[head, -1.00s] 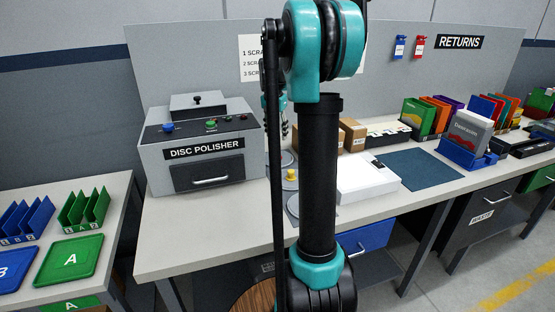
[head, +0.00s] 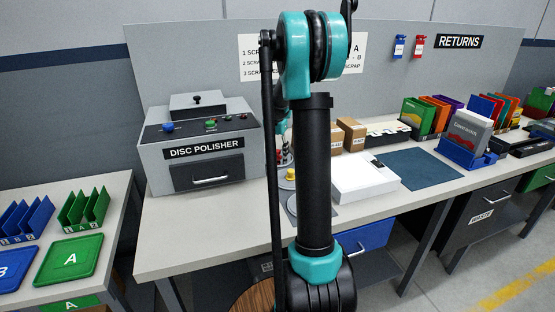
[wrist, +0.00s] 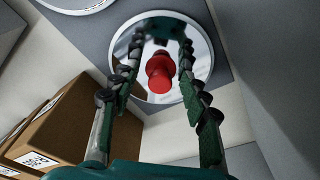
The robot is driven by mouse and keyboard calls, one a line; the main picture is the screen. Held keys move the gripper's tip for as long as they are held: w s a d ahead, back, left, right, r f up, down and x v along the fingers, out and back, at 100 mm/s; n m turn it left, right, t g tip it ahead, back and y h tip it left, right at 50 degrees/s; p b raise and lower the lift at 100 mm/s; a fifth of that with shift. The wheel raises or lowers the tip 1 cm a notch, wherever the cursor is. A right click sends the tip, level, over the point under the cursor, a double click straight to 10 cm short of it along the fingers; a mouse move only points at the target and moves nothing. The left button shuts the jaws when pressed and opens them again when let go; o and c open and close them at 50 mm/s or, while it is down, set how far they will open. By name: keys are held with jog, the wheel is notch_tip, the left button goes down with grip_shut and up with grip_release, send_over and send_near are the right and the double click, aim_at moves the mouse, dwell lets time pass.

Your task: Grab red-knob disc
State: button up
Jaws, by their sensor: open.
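The red-knob disc shows in the wrist view as a round shiny silver disc (wrist: 196,85) with a red knob (wrist: 160,72) at its middle. It lies on a dark grey square. My gripper (wrist: 160,45) is open, with one finger on each side of the red knob and both reaching over the disc. I cannot tell whether either finger touches the knob. In the head view my gripper (head: 284,150) is low over the bench beside the polisher, partly hidden by my own arm, and the disc is mostly hidden there.
A yellow-knob disc (head: 290,175) lies nearer on the bench. The disc polisher (head: 203,150) stands to the left. Brown boxes (head: 352,134) and a white box (head: 365,178) are to the right; a brown box (wrist: 75,118) is close to my left finger in the wrist view.

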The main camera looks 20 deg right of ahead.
grip_shut()
jog(key=shift+r, duration=0.1)
dwell(0.3)
